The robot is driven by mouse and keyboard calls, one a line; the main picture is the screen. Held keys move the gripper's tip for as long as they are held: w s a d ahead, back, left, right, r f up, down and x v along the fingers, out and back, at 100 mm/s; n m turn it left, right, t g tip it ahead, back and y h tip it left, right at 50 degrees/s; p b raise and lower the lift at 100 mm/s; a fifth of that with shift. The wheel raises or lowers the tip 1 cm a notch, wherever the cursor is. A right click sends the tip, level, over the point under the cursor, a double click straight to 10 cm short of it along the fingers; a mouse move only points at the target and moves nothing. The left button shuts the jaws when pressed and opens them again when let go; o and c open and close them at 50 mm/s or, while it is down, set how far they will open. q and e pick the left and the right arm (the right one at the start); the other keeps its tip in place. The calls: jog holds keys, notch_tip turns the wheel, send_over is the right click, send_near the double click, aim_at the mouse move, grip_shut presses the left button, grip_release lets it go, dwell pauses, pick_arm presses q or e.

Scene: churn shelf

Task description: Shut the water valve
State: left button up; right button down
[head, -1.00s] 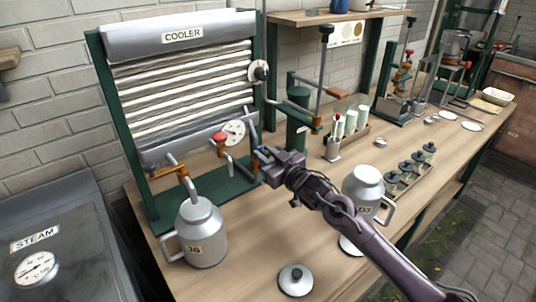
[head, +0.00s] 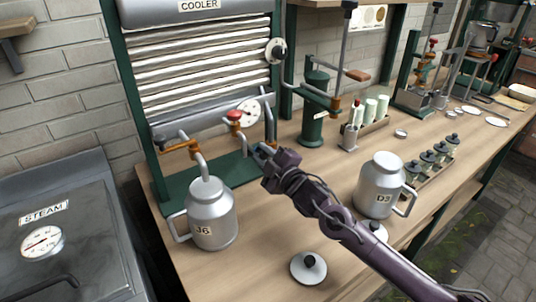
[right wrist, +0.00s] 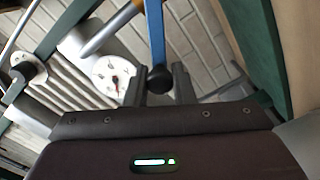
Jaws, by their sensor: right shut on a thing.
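My right gripper (head: 262,153) is at the lower right of the cooler (head: 200,70), in front of its pipes. In the right wrist view, a blue lever (right wrist: 153,30) with a black ball end (right wrist: 160,79) runs between the fingers, and the gripper (right wrist: 158,85) is shut on it. A brass fitting (right wrist: 118,22) on a grey pipe (right wrist: 96,42) shows beside the lever. In the head view the lever is mostly hidden by the gripper. My left gripper is not in view.
A red-knobbed valve (head: 234,115) and a dial (head: 247,113) are left of the gripper. Jug J6 (head: 212,222) stands under the brass outlet (head: 181,147). Jug D3 (head: 377,187) and a loose lid (head: 308,267) stand on the bench near my right arm.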

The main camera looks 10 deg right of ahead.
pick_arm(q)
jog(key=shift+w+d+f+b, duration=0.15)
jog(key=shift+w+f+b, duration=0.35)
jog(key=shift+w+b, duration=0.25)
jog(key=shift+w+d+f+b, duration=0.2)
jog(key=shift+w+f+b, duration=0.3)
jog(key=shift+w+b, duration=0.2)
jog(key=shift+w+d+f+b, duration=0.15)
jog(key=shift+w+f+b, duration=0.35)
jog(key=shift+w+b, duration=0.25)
pick_arm(e)
jog(key=shift+s+a+f+n, duration=0.1)
jog(key=shift+a+f+n, duration=0.1)
jog(key=shift+f+n, duration=0.7)
jog(key=shift+s+a+f+n, duration=0.15)
jog(key=shift+f+n, duration=0.4)
jog(key=shift+n, duration=0.7)
jog(key=shift+w+a+f+n, duration=0.1)
jog(key=shift+a+f+n, duration=0.1)
jog(key=shift+f+n, duration=0.7)
jog(key=shift+s+r, duration=0.1)
jog(key=shift+r, duration=0.05)
jog(key=c, duration=1.3)
grip_release()
jog(key=shift+r, duration=0.1)
